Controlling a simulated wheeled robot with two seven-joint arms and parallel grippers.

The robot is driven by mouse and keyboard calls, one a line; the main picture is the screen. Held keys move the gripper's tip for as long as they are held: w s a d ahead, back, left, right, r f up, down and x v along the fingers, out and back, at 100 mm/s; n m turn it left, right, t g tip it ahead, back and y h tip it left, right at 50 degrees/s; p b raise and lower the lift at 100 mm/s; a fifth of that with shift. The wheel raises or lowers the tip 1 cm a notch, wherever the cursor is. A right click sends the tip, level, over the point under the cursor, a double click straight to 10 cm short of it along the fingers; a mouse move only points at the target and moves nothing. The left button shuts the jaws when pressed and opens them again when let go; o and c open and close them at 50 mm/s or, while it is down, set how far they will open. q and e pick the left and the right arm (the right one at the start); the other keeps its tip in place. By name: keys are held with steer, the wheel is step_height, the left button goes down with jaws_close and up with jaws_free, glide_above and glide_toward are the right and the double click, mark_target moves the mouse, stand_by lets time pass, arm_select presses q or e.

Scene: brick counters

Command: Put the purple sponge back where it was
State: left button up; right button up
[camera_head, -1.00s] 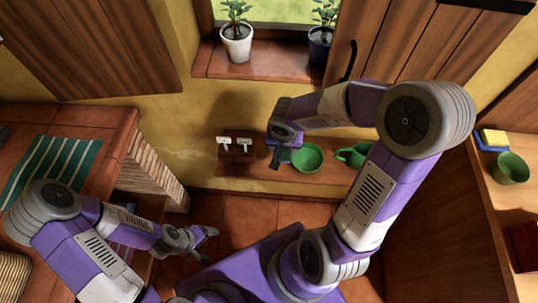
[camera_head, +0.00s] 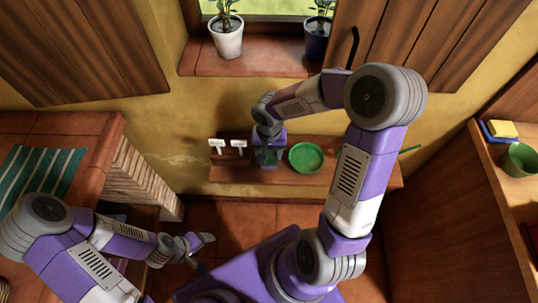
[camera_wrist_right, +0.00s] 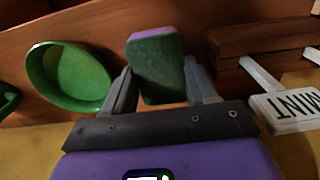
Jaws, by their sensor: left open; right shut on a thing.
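The purple sponge (camera_wrist_right: 157,65), with a dark green face, is held upright between the fingers of my right gripper (camera_wrist_right: 163,92) in the right wrist view. In the head view, my right gripper (camera_head: 268,158) is over the wooden shelf (camera_head: 240,172), between the small white signs and a green bowl (camera_head: 306,158). The sponge is mostly covered by the gripper there. I cannot tell whether it touches the shelf. My left gripper (camera_head: 203,247) is open and empty, low over the floor at the left.
Two white signs (camera_head: 238,144) stand left of my right gripper; one reads MINT (camera_wrist_right: 292,105) in the wrist view, beside a brown wooden box (camera_wrist_right: 265,42). A yellow sponge (camera_head: 503,129) and a green cup (camera_head: 519,159) sit on the right counter. Potted plants stand on the sill.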

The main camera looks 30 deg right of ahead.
mark_target(269, 153)
steer(key=shift+f, duration=0.9)
steer(key=shift+r, duration=0.1)
steer(key=o, duration=1)
step_height(269, 153, up, 12)
steer(key=p, duration=0.4)
